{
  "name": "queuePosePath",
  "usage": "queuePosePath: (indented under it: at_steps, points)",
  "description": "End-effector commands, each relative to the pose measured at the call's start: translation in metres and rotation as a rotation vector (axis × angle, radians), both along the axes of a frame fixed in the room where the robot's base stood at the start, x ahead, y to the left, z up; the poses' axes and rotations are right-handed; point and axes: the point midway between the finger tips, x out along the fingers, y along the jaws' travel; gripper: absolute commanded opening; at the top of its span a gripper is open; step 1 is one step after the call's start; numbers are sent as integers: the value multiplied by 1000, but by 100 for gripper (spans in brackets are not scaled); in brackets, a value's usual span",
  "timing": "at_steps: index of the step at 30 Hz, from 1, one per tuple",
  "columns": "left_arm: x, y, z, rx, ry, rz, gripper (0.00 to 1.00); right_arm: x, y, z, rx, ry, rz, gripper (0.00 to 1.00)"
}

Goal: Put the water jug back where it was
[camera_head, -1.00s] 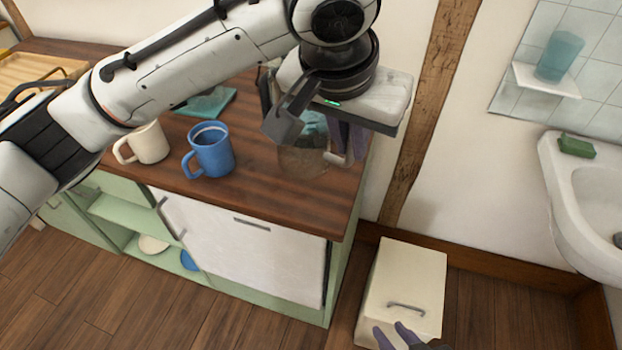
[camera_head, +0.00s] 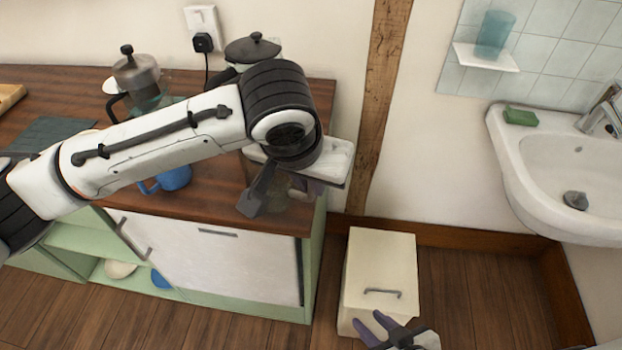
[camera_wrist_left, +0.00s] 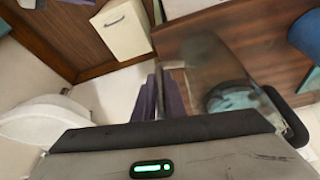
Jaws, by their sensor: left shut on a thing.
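The water jug (camera_head: 274,198) is clear glass and hard to make out, at the right end of the dark wooden counter. It also shows as a see-through shape in the left wrist view (camera_wrist_left: 208,62). My left gripper (camera_head: 303,187) has its purple fingers close together at the jug's right side, shut on the jug, apparently at its handle. The gripper and wrist cover part of the jug. I cannot tell whether its base touches the counter. My right gripper (camera_head: 371,324) is empty, fingers apart, low in front of the cream bin.
A blue mug (camera_head: 176,179) stands left of the jug, partly behind my arm. A French press (camera_head: 137,72) and a dark-lidded pot (camera_head: 252,48) stand at the back. The cream bin (camera_head: 380,262) is on the floor, left of the sink (camera_head: 555,160).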

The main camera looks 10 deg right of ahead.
Motion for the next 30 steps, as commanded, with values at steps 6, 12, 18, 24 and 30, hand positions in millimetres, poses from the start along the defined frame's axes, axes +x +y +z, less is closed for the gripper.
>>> queuePosePath:
  at_steps: [6,12,18,24,30]
  points:
    - [0,0,-2,0,0,0,16,1,0,1,0,-3,0,31]
    - [0,0,-2,0,0,0,29,2,0,1,0,-4,0,31]
    - [0,0,-1,0,-1,-1,29,2,0,1,0,-4,0,31]
    - [-7,3,22,-1,-2,-2,29,2,0,2,0,-4,0,31]
    - [-22,11,63,-3,-4,-2,29,2,0,2,-1,-4,0,31]
